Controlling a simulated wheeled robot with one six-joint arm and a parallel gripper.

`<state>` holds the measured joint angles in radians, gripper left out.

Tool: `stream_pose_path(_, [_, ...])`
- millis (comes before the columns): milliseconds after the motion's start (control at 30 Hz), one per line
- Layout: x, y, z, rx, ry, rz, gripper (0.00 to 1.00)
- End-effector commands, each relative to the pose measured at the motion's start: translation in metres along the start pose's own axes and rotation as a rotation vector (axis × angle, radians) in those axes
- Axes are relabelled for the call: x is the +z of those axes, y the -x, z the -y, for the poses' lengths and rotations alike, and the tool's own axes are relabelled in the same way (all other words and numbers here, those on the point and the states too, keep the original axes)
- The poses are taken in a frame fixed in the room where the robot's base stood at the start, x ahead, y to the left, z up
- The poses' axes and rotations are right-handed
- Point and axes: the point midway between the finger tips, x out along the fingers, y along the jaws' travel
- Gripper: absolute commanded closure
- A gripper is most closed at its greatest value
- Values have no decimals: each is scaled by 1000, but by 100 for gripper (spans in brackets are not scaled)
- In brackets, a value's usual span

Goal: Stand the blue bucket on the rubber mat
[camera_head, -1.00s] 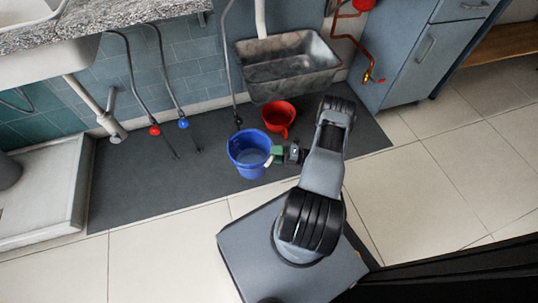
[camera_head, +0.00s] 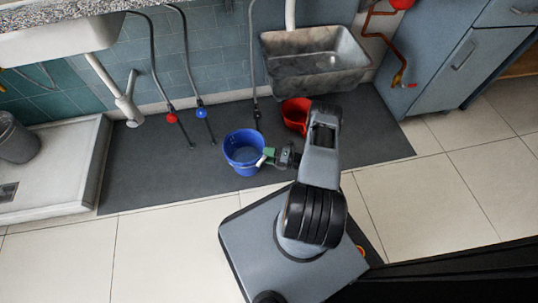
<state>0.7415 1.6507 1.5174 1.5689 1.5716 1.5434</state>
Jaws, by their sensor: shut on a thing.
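The blue bucket (camera_head: 243,150) is upright in the middle of the view, over the front part of the dark rubber mat (camera_head: 140,175). I cannot tell whether its base touches the mat or hangs a little above it. My gripper (camera_head: 268,157) reaches in from the right and is shut on the bucket's right rim. The fingertips are small and partly hidden against the rim.
A red bucket (camera_head: 294,115) stands on the mat behind my arm, partly hidden by it. A grey stone sink (camera_head: 318,65) is above the mat's back edge. Hoses with red (camera_head: 172,118) and blue (camera_head: 201,112) fittings hang left. A shower tray (camera_head: 60,190) lies far left.

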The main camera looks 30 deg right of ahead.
Motion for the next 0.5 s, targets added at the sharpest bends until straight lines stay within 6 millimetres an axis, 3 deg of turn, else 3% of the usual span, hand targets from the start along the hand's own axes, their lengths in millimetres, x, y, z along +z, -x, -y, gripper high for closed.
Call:
stream_pose_path(333, [0, -4, 42, 5, 1, 13, 100])
stream_pose_path(500, [0, -4, 46, 5, 2, 14, 100])
